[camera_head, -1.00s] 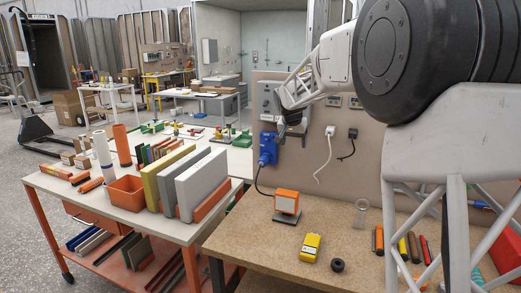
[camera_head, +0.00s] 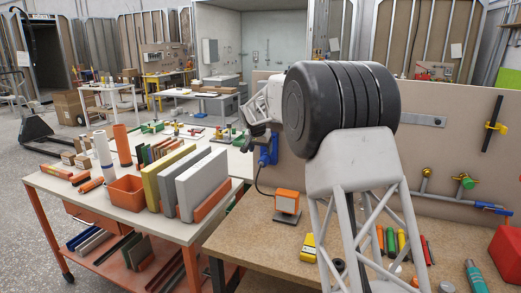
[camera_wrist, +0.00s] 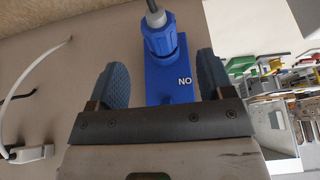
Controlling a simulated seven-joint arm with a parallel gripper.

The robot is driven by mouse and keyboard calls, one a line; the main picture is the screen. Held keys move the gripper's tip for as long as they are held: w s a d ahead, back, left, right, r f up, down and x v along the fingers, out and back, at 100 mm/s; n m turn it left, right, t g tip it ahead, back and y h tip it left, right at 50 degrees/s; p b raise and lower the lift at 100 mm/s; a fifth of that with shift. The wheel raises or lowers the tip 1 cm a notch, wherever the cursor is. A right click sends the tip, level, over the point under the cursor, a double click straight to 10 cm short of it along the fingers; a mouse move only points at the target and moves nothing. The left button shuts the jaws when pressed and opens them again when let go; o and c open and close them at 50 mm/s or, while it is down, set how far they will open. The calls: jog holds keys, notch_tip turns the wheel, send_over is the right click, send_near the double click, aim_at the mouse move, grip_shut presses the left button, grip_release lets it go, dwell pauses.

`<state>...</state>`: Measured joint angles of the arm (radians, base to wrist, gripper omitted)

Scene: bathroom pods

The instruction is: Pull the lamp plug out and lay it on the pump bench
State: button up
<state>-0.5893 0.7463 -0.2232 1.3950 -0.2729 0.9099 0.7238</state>
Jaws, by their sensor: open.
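My gripper (camera_wrist: 160,78) is open. Its two fingers stand apart, one on each side of the box, with nothing clearly held. In the head view the blue plug and box (camera_head: 268,152) show beside my gripper, which my arm partly covers. A dark cable (camera_head: 258,182) drops from there toward an orange and white lamp-like unit (camera_head: 286,203) on the wooden bench (camera_head: 235,240).
A white plug (camera_wrist: 30,153) and a dark plug lead (camera_wrist: 20,95) are on the panel at the wrist view's left. A yellow device (camera_head: 307,247) and several coloured tubes stand on the bench. An orange-framed cart (camera_head: 120,215) stands left. The bench's left front is clear.

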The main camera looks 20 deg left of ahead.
aim_at(261, 162)
jog(key=shift+f, duration=0.1)
jog(key=shift+x, duration=3.8)
jog(key=shift+c, duration=0.3)
jog(key=c, duration=1.1)
jog(key=shift+o, duration=0.2)
jog(key=shift+s, duration=1.15)
jog(key=shift+s, duration=1.05)
jog(key=shift+s, duration=0.1)
